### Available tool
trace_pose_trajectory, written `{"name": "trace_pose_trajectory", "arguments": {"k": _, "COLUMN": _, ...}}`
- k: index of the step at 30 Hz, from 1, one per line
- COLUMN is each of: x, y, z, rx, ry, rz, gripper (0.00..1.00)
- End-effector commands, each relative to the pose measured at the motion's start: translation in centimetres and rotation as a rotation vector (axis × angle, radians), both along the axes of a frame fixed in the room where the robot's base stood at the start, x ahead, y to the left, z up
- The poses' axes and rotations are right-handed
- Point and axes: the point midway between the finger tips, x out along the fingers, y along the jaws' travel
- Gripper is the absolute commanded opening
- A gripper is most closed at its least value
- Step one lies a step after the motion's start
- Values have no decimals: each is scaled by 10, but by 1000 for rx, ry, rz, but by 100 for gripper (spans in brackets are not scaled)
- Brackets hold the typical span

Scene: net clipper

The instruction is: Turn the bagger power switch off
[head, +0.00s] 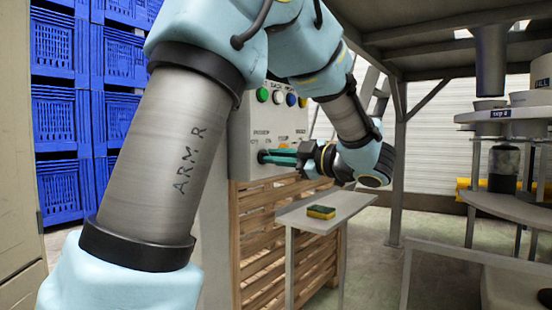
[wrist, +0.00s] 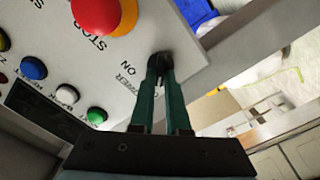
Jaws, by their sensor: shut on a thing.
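The grey control box (head: 242,133) stands in the middle of the head view. Its power switch is a small black knob, seen in the wrist view (wrist: 160,61) near the panel's edge, beside the printed words "POWER" and "ON". My gripper (wrist: 159,72) has two green fingers closed on this knob, one on each side. In the head view my gripper (head: 268,156) reaches the lower left of the panel from the right, and its fingers cover most of the knob. Which way the knob points cannot be told.
A red stop button (wrist: 95,13) on yellow sits close to the knob. Blue (wrist: 33,68), white (wrist: 67,95) and green (wrist: 96,116) buttons line the panel. A sponge (head: 321,212) lies on a small grey table (head: 343,206) below my gripper. Blue crates (head: 56,100) are stacked at left.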

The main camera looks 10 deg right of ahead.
Motion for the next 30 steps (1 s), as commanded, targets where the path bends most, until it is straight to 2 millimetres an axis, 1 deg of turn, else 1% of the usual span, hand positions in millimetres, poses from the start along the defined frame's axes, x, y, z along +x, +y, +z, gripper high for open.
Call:
{"name": "trace_pose_trajectory", "arguments": {"k": 1, "x": 0, "y": 0, "z": -1, "rx": -1, "ry": 1, "rz": 0, "gripper": 15}}
{"name": "trace_pose_trajectory", "arguments": {"k": 6, "x": 0, "y": 0, "z": 0, "rx": 0, "ry": 1, "rz": -1, "gripper": 34}}
{"name": "trace_pose_trajectory", "arguments": {"k": 9, "x": 0, "y": 0, "z": 0, "rx": 0, "ry": 1, "rz": -1, "gripper": 44}}
{"name": "trace_pose_trajectory", "arguments": {"k": 16, "x": 0, "y": 0, "z": 0, "rx": 0, "ry": 0, "rz": 0, "gripper": 44}}
{"name": "trace_pose_trajectory", "arguments": {"k": 20, "x": -6, "y": -7, "z": 0, "rx": 0, "ry": 0, "rz": -1, "gripper": 44}}
{"name": "trace_pose_trajectory", "arguments": {"k": 23, "x": -18, "y": -18, "z": -1, "rx": -1, "ry": 1, "rz": -4, "gripper": 44}}
{"name": "trace_pose_trajectory", "arguments": {"k": 30, "x": -52, "y": -51, "z": -1, "rx": 0, "ry": 0, "rz": -4, "gripper": 44}}
